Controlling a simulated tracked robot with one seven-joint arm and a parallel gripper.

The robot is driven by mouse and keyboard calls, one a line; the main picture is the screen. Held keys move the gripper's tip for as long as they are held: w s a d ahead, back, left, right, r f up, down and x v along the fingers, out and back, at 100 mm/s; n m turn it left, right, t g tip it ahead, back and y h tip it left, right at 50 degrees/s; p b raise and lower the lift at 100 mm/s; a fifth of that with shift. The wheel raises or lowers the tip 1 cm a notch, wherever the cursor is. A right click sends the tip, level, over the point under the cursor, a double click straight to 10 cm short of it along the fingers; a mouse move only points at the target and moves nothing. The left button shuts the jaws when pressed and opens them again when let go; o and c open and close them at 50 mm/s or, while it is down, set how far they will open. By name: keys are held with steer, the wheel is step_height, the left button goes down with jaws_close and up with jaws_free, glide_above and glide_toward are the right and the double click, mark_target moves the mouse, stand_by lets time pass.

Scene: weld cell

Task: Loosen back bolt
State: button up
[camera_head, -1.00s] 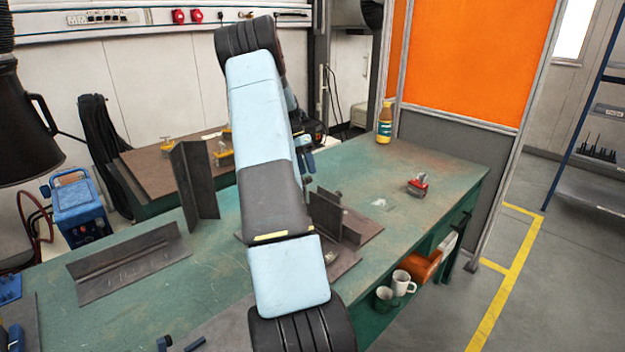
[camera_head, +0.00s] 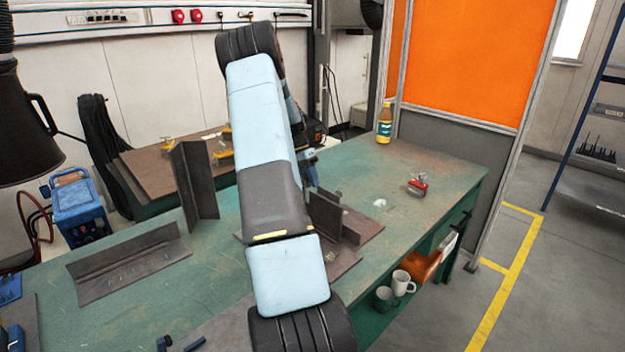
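My arm reaches over the green workbench (camera_head: 420,165) and crosses the middle of the picture. A small part of what looks like my gripper (camera_head: 310,172) shows to the right of the arm, above and behind a dark metal fixture (camera_head: 326,216). Its fingers are mostly hidden, so I cannot tell their opening. The fixture has upright plates on a flat brown base plate (camera_head: 368,230), partly behind my arm. I cannot make out the back bolt in this view; it may be hidden behind the arm or too small to see.
A welded angle piece (camera_head: 130,262) lies on the bench at left, and a tall angle plate (camera_head: 195,187) stands behind it. A red clamp-like tool (camera_head: 418,186) and a yellow bottle (camera_head: 384,124) stand at right. Mugs (camera_head: 402,282) sit on a shelf below the bench edge.

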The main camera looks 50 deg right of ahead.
steer(key=c, duration=0.4)
steer(key=shift+o, duration=0.2)
steer(key=t, duration=0.3)
steer(key=shift+s+r+t, duration=0.1)
steer(key=shift+t, duration=0.2)
steer(key=t, duration=0.3)
steer(key=shift+h, duration=0.4)
steer(key=shift+t, duration=2.2)
steer(key=shift+f+t+h, duration=0.3)
steer(key=shift+t, duration=0.8)
steer(key=shift+a+r+t, duration=0.1)
steer(key=shift+t, duration=0.2)
